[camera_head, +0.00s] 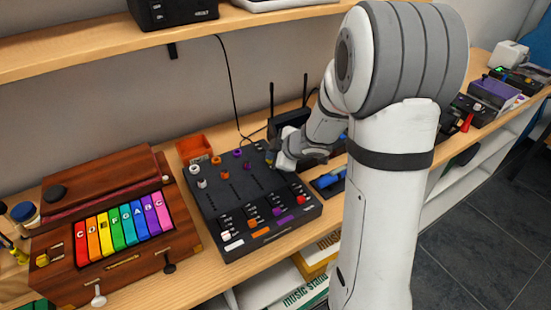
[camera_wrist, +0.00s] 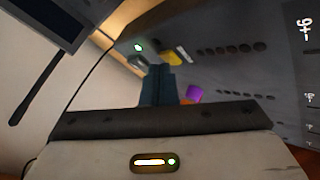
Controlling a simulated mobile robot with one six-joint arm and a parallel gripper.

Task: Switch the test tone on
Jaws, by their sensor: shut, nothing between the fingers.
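A dark grey mixer (camera_head: 222,200) with coloured knobs and rows of sliders lies on the wooden shelf. My gripper (camera_head: 270,158) is over its far right corner in the head view. In the wrist view the shut, empty fingers (camera_wrist: 158,72) point at the mixer panel (camera_wrist: 235,75), close to a small yellow control (camera_wrist: 172,59). A small green light (camera_wrist: 138,47) glows beside it. A purple knob (camera_wrist: 194,93) is just right of the fingers. I cannot read any test tone label. Whether the fingertips touch the yellow control cannot be told.
A wooden instrument with rainbow keys (camera_head: 120,225) stands left of the mixer. An upper shelf (camera_head: 100,58) overhangs the back. More devices (camera_head: 493,90) stand far right.

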